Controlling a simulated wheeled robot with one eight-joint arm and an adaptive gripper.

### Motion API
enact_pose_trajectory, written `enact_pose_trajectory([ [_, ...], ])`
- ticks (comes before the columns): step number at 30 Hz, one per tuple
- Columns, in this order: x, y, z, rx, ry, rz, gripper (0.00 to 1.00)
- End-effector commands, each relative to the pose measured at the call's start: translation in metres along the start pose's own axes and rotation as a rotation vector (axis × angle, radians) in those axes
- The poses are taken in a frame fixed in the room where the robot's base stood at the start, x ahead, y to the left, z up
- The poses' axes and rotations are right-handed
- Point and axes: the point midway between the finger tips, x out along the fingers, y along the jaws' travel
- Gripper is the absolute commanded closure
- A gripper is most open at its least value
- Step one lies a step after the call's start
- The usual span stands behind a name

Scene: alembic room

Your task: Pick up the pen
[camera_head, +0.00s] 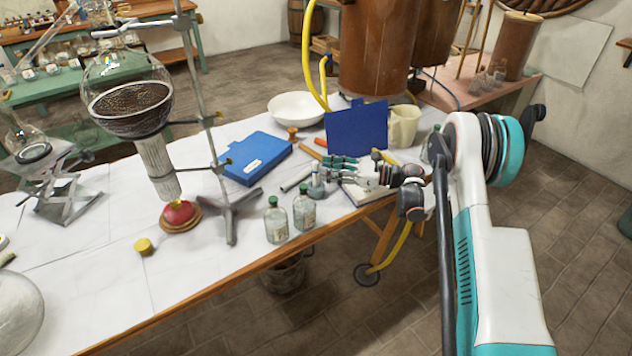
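My gripper (324,164) is low over the right part of the white-covered table, with its fingers pointing left. The fingers are small here, and I cannot tell whether they are open or shut or hold anything. No pen can be made out for certain. A short grey rod (296,180) lies just left of and nearer than the fingers. A thin orange-brown stick (310,153) lies just beyond them, with a red-orange piece (320,142) near its far end. Either slim thing could be the pen. The gripper and wrist hide part of the table and a pale notebook-like thing (358,194).
Two glass bottles (289,219) stand near the front edge, close to my gripper. A blue case (254,158) and an upright dark blue panel (357,127) are behind. A stand (233,215) with a glass flask is left. A cream mug (404,126) stands right.

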Motion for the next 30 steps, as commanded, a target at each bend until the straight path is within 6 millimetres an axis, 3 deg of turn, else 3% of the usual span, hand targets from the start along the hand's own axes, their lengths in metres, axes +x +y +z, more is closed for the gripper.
enact_pose_trajectory([
  [9,0.042,-0.005,-0.003,0.000,0.000,0.001,0.60],
  [16,0.045,-0.005,0.000,0.000,0.000,0.000,0.60],
  [17,0.045,-0.005,0.000,0.000,0.000,0.000,0.63],
  [22,0.045,-0.005,0.000,0.000,0.000,0.000,1.00],
  [30,0.045,-0.005,0.000,0.000,0.000,0.000,1.00],
])
